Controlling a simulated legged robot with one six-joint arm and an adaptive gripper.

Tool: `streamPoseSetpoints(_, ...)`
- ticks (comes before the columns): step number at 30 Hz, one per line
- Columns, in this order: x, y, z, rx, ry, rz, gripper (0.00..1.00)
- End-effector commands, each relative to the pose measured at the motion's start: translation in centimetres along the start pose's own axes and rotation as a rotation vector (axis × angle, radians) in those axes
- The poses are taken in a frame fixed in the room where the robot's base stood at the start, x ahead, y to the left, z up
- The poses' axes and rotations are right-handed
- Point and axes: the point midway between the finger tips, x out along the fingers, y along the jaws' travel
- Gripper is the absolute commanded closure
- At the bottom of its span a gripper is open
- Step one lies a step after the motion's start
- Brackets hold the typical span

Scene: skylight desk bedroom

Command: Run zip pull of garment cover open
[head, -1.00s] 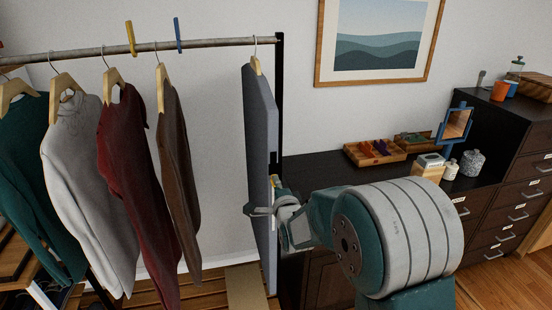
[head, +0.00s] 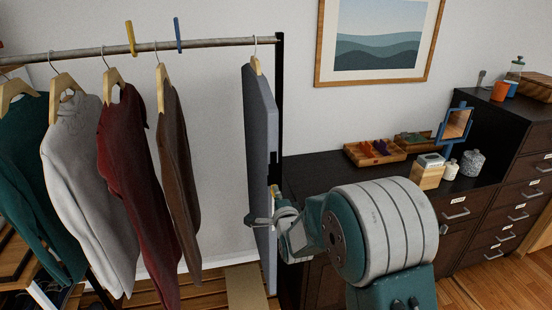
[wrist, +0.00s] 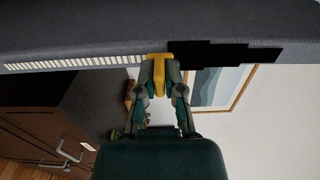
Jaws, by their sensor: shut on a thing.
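The garment cover (head: 260,130) is a flat blue-grey bag hanging upright from a wooden hanger at the right end of the rail. In the wrist view its zipped side (wrist: 60,38) runs across the top. The yellow T-shaped zip pull (wrist: 158,62) sits on the zip line between my fingertips. Pale closed teeth (wrist: 75,63) lie to its left, and a dark stepped opening (wrist: 220,56) lies to its right. My gripper (wrist: 158,84) is shut on the pull. In the head view my gripper (head: 262,219) is at the cover's lower part, below the dark opening (head: 274,170).
Several garments on hangers, including a maroon sweater (head: 128,165) and a brown one (head: 176,165), hang to the left with a gap before the cover. A dark cabinet (head: 320,166) with trays stands behind my arm. A framed picture (head: 375,40) is on the wall.

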Motion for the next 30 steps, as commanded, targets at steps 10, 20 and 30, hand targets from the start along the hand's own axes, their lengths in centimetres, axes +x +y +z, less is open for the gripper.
streamPoseSetpoints(10, 0.0, 0.7, 0.0, 0.0, 0.0, 0.002, 1.0)
streamPoseSetpoints(20, 0.0, 2.1, 0.0, 0.0, 0.0, 0.002, 1.0)
streamPoseSetpoints(30, 0.0, 3.5, 0.0, 0.0, 0.0, 0.002, 1.0)
